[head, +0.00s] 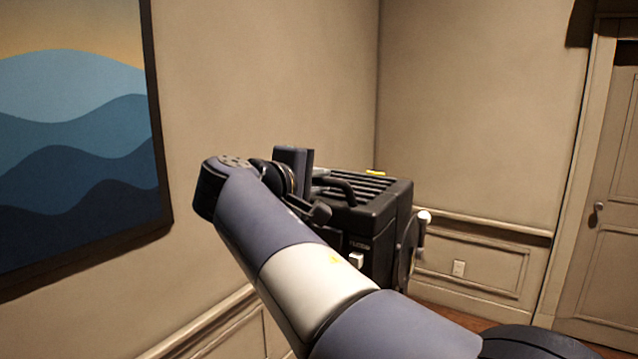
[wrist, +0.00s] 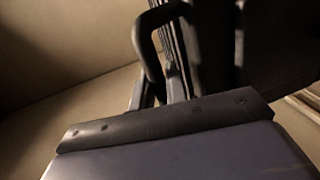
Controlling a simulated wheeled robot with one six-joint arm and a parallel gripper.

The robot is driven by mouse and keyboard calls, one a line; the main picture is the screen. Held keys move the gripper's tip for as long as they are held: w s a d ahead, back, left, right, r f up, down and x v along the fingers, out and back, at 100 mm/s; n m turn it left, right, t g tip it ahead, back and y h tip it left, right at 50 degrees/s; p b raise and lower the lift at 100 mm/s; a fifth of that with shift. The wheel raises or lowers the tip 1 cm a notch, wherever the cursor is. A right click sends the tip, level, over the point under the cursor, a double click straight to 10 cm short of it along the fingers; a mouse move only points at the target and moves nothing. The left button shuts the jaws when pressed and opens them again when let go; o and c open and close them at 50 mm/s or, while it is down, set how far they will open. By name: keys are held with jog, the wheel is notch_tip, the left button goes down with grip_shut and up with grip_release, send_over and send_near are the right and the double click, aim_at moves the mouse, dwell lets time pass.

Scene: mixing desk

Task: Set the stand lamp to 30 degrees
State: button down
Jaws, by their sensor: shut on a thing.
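The stand lamp (head: 372,222) is a black box-shaped housing with a slotted top, in the middle of the head view. A black curved handle (head: 338,186) sits on its near left top. The handle also shows in the wrist view (wrist: 147,48) as a bent bar. My gripper (wrist: 161,88) is shut on the handle; its dark fingers meet the bar's lower end. My arm covers part of the lamp's lower left in the head view. A pale knob (head: 424,217) sticks out at the lamp's right side. I cannot read the lamp's tilt angle.
A framed wave picture (head: 75,140) hangs on the left wall. The room corner is behind the lamp. The floor between lamp and door looks clear.

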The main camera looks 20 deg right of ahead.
jog(key=s+a+f+t+h+b, duration=0.2)
jog(key=a+f+b, duration=0.3)
jog(key=b, duration=1.1)
jog(key=shift+s+f+h, duration=0.65)
jog(key=shift+f+h, duration=0.15)
jog(key=shift+f, duration=1.05)
jog(key=c, duration=1.5)
grip_release()
jog(key=shift+o, duration=0.2)
jog(key=shift+s+a, duration=0.1)
jog(key=b+v, duration=0.1)
jog(key=v, duration=0.9)
jog(key=shift+s+a+b, duration=0.2)
jog(key=shift+a+b, duration=0.05)
jog(key=shift+b, duration=0.15)
jog(key=shift+f, duration=0.1)
jog(key=p+x, duration=0.1)
jog(key=x, duration=1)
